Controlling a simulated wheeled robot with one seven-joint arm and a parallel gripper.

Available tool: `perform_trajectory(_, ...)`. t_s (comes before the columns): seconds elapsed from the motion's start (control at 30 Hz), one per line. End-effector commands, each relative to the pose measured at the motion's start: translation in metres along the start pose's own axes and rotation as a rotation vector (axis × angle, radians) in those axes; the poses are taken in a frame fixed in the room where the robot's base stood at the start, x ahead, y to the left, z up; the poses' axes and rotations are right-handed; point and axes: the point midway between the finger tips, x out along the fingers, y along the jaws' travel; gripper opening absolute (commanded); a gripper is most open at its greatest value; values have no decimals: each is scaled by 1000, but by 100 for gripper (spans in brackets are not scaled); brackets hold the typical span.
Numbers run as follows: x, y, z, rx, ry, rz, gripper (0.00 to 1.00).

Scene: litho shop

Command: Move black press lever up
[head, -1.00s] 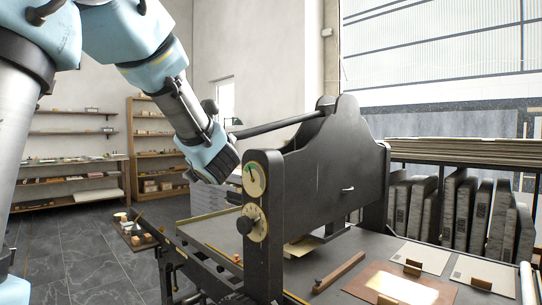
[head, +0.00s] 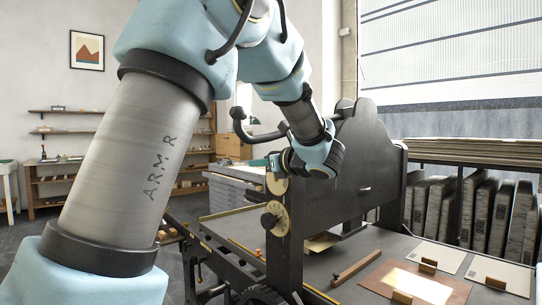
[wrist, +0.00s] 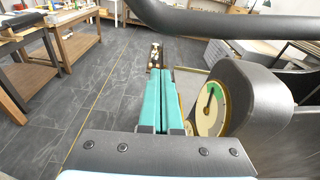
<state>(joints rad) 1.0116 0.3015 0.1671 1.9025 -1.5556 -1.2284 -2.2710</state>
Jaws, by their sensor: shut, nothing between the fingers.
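The black press lever (head: 262,135) is a dark bar running left from the top of the black press (head: 345,180), with an upturned knobbed end. It looks nearly level. My arm hides its middle in the head view. In the wrist view the lever (wrist: 225,22) crosses the top of the picture, above my fingers. My gripper (head: 274,160) is below the lever, beside the press's front upright. In the wrist view my gripper (wrist: 158,72) has its teal fingers together and empty. I see no clear contact with the lever.
A green-and-cream dial (wrist: 212,108) is close to the right of my fingers. A second dial with a black knob (head: 274,218) is lower on the upright. The press bed (head: 355,255) holds a wooden bar and a brown board. Dark floor (wrist: 70,105) is open at left.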

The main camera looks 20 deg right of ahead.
Motion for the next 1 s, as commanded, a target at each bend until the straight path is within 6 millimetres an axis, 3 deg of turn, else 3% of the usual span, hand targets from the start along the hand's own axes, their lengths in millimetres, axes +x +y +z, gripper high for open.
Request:
perform_trajectory(0.07, 16, 1, 3, 3, 0, 4, 0)
perform_trajectory(0.13, 7, -1, 19, -2, 0, -2, 0)
perform_trajectory(0.3, 1, -1, 34, 0, 0, -2, 0)
perform_trajectory(0.83, -1, 0, 39, 2, 0, -1, 0)
perform_trajectory(1.0, -7, 4, 55, 23, 0, 3, 0)
